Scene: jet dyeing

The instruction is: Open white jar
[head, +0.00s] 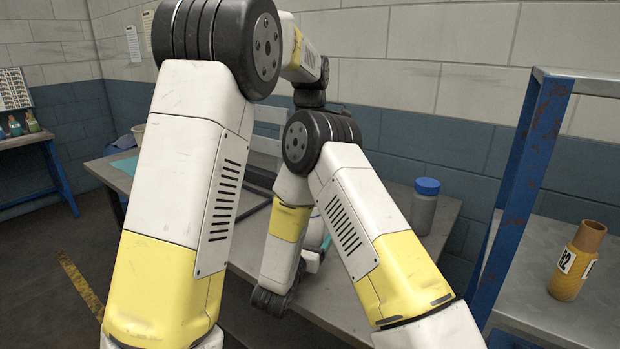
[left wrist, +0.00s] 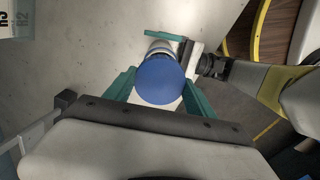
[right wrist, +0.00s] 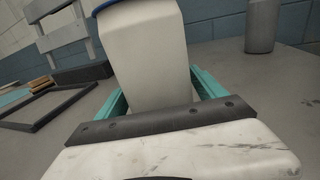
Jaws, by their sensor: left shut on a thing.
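The white jar (right wrist: 155,55) stands upright in the right wrist view, with the edge of its blue lid (right wrist: 103,6) at the top of the picture. My right gripper (right wrist: 160,98) has its teal fingers on both sides of the jar's lower body; whether they press on it is unclear. In the left wrist view the round blue lid (left wrist: 160,79) is seen from above. My left gripper (left wrist: 160,90) is shut on it, one teal finger on each side. In the head view my arms hide most of the jar and grippers.
A grey bottle with a blue cap (head: 425,205) stands at the back of the grey table (head: 325,305). To the right are a blue metal post (head: 525,180) and a shelf with a yellow-brown bottle (head: 577,262). A dark frame (right wrist: 45,105) lies left of the jar.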

